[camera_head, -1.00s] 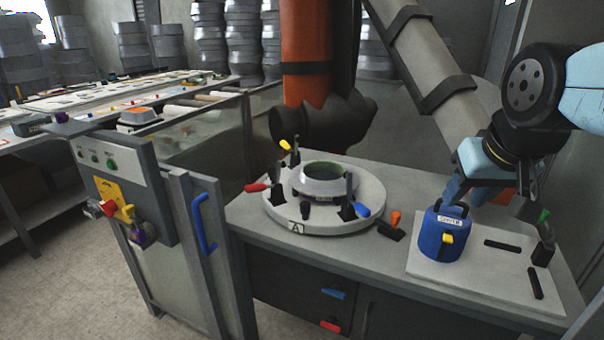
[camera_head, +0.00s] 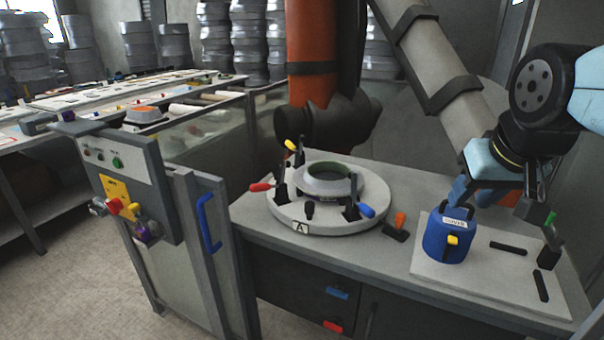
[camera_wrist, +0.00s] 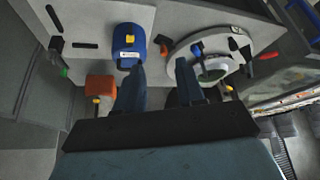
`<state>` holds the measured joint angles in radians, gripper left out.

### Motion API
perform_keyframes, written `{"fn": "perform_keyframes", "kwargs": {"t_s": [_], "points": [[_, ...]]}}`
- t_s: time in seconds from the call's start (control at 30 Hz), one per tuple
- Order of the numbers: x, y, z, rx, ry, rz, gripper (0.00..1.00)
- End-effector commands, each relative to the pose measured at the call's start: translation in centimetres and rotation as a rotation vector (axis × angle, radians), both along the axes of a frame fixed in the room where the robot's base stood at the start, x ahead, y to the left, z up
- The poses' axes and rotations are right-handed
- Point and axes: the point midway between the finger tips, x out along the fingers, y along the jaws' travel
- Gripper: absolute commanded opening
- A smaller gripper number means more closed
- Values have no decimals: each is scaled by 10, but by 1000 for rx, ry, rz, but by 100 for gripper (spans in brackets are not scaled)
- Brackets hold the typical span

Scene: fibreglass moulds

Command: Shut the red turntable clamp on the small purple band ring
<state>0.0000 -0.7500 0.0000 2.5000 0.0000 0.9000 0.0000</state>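The red clamp handle (camera_head: 261,187) sticks out to the left from the left rim of the round turntable (camera_head: 290,222), marked A. It also shows in the wrist view (camera_wrist: 268,56). A pale grey ring (camera_head: 347,187) with a green inside sits in the turntable's middle, between the clamps; its band colour is hard to make out. The ring shows in the wrist view too (camera_wrist: 214,73). My gripper (camera_head: 468,190) is right of the turntable, above and behind the blue canister. In the wrist view its two fingers (camera_wrist: 159,70) are apart with nothing between them.
Blue (camera_head: 367,211) and yellow (camera_head: 291,146) clamp handles stand on the turntable rim. An orange-handled tool (camera_head: 399,222) lies right of it. The blue canister (camera_head: 446,243) stands on a pale board (camera_head: 490,282). A control cabinet (camera_head: 125,190) stands at left.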

Motion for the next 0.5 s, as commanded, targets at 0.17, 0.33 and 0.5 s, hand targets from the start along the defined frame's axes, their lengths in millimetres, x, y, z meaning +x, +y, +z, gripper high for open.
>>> {"fn": "perform_keyframes", "kwargs": {"t_s": [0.17,0.33,0.5], "points": [[5,0,1,1,13,4,54],[29,2,-2,0,75,11,54],[63,7,-8,-22,154,13,54]]}}
